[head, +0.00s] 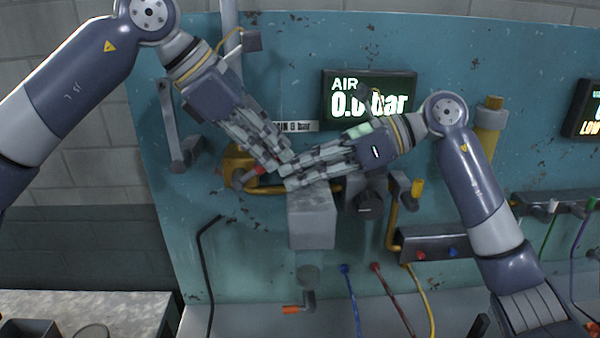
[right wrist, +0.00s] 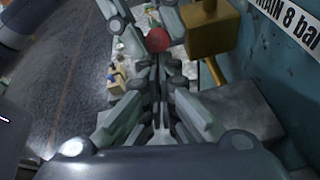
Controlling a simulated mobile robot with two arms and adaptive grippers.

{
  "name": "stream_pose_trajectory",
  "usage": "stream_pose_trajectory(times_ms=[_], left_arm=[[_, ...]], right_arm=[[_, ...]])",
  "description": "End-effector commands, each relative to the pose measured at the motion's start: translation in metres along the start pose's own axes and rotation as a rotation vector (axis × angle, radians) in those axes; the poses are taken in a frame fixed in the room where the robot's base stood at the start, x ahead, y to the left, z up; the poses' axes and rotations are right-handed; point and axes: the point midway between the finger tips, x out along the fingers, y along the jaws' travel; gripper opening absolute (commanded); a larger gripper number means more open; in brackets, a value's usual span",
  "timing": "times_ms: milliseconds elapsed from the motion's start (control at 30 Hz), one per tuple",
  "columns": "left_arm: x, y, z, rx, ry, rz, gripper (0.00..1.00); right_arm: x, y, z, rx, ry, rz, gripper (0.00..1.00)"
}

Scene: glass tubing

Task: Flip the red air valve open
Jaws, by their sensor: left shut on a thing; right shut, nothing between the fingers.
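The red air valve handle (head: 261,169) shows as a small red piece at the brass-coloured valve body (head: 238,160) on the teal panel. In the right wrist view its rounded red end (right wrist: 157,40) sits between my left gripper's fingers, with the brass body (right wrist: 210,32) to the right. My left gripper (head: 274,167) is shut on the handle and hides part of it. My right gripper (head: 287,174) is shut and empty, its tips close beside the left gripper's tips; whether they touch I cannot tell. Its shut fingers also show in the right wrist view (right wrist: 160,85).
The AIR display (head: 368,97) reads 0.0 bar. A partly covered label (head: 297,126) reads MAIN 8 bar. A grey box (head: 312,222) stands out just below the grippers, with a dark knob (head: 370,204) to its right. A grey lever (head: 171,120) is at left.

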Motion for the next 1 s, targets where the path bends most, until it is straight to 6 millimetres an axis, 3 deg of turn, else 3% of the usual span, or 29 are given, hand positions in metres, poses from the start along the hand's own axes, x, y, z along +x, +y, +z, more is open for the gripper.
stream_pose_trajectory(times_ms=[67,100,167,633,1000], left_arm=[[0.001,-0.001,0.002,0.004,-0.001,-0.002,0.00],[0.001,-0.001,0.003,0.004,-0.001,-0.002,0.24],[0.002,-0.001,0.003,0.004,0.000,-0.003,0.38],[-0.005,0.000,0.001,0.001,0.002,-0.001,0.38],[-0.079,0.001,0.002,0.002,-0.002,0.000,0.38]], right_arm=[[-0.002,0.003,0.011,-0.011,-0.025,0.000,0.00],[-0.002,0.003,0.012,-0.012,-0.026,0.000,0.00],[-0.002,0.004,0.012,-0.013,-0.027,0.001,0.00],[-0.002,0.003,0.009,-0.010,-0.021,0.001,0.00],[-0.001,0.002,0.007,-0.007,-0.017,-0.001,0.00]])
